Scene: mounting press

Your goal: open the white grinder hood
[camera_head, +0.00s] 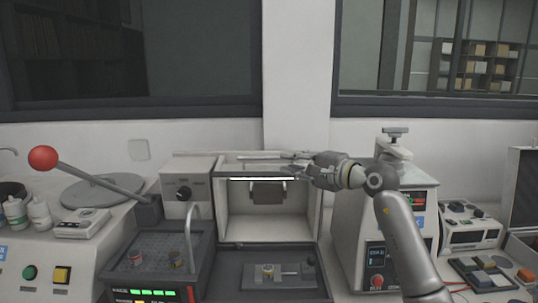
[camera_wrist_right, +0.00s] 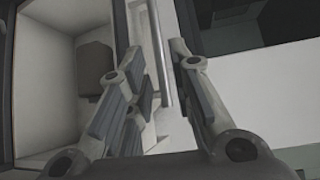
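The white grinder hood (camera_head: 323,205) is a box at the middle of the bench. Its front stands open or see-through; I cannot tell which. A grey block (camera_head: 268,193) shows inside, below a bright light strip (camera_head: 262,179). A thin metal bar (camera_head: 262,157) runs along the hood's top. My right gripper (camera_head: 300,165) is at the hood's upper right, by the bar's end. In the right wrist view its two fingers (camera_wrist_right: 165,100) are apart, and the bar (camera_wrist_right: 158,55) shows between them, with no clear contact. My left gripper is out of view.
A lever with a red ball (camera_head: 43,157) stands at the left. A dark control panel with green lights (camera_head: 153,292) is in front left. A white machine (camera_head: 350,215) stands close on the right, under my right arm. A dark plate (camera_head: 235,276) lies before the hood.

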